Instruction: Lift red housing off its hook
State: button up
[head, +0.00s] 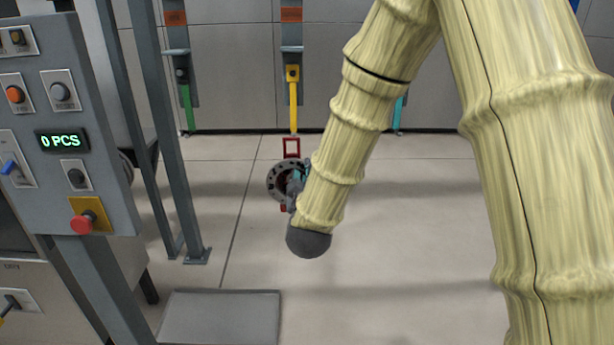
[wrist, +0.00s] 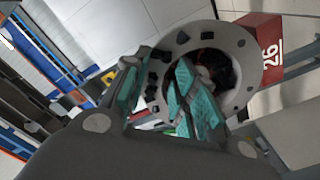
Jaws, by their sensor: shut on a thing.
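The red housing (head: 291,147) is partly visible in the head view, with a red frame-like part on top and a round grey flange (head: 273,181) below. In the wrist view its flange (wrist: 240,50) is a grey ring with bolt holes and a dark inside, next to a red block (wrist: 262,45) marked 26. My gripper (head: 294,188) is at the flange, mostly hidden behind my arm in the head view. In the wrist view its teal-padded fingers (wrist: 160,92) are closed at the flange's near rim. I cannot make out the hook or whether the housing hangs on it.
A control panel (head: 65,110) reading 0 PCS stands at the left, beside grey posts (head: 170,130). A grey plate (head: 220,315) lies at the front. Green (head: 188,107) and yellow (head: 293,105) strips hang at the back wall. The floor right of my gripper is clear.

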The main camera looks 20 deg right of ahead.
jog(key=shift+r, duration=0.35)
jog(key=shift+s, duration=0.15)
jog(key=v, duration=0.6)
dwell(1.3)
jog(key=shift+s+a, duration=0.1)
jog(key=shift+s, duration=0.05)
jog(key=p+v, duration=0.2)
jog(key=v, duration=0.2)
jog(key=shift+s+r+p, duration=0.2)
jog(key=shift+s+p, duration=0.1)
jog(key=shift+p, duration=0.1)
jog(key=shift+p, duration=0.35)
jog(key=p, duration=0.3)
jog(key=shift+s+a+p, duration=0.1)
jog(key=shift+s+p, duration=0.1)
jog(key=shift+p, duration=0.15)
